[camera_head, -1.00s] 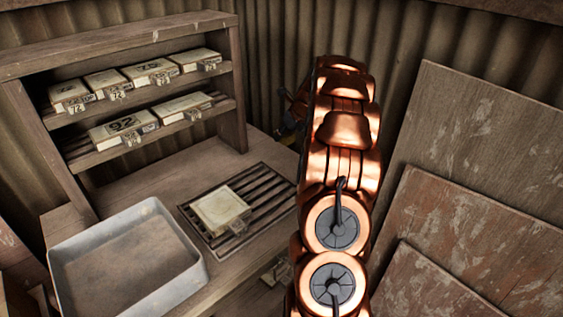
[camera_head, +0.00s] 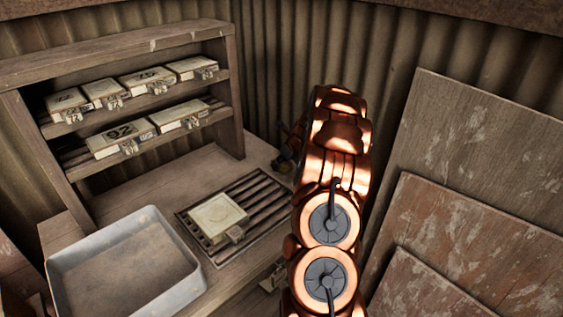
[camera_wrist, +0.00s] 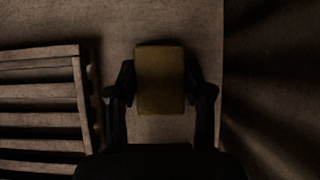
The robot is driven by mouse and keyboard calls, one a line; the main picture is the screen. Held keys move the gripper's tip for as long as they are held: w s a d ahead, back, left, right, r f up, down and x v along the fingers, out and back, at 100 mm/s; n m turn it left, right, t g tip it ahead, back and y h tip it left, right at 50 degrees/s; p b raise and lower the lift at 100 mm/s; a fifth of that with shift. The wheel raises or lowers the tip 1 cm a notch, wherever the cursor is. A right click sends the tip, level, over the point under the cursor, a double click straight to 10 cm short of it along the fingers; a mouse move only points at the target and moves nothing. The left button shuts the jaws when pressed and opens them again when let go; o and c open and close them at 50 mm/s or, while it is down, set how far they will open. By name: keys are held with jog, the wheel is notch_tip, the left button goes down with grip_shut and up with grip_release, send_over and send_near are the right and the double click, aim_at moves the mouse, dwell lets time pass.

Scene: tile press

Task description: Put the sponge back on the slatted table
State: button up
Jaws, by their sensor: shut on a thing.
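The sponge (camera_wrist: 160,80) is a dull yellow block in the wrist view. My gripper (camera_wrist: 160,88) is shut on it, with one dark finger on each side. The slatted table (camera_wrist: 38,127) lies to the left of the sponge in the wrist view, with a gap between them. In the head view the slatted table (camera_head: 262,205) stands on the wooden bench, and a pale tile with a metal tag (camera_head: 217,219) rests on its left part. In the head view my copper arm hides most of the gripper and the sponge.
A grey metal tray (camera_head: 122,265) stands on the bench left of the slatted table. A wooden shelf (camera_head: 231,95) behind holds several numbered tiles. Large boards (camera_head: 480,130) lean at the right. The slatted table's right part is bare.

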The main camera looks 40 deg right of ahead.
jog(key=o, duration=1.2)
jog(key=shift+f, duration=0.1)
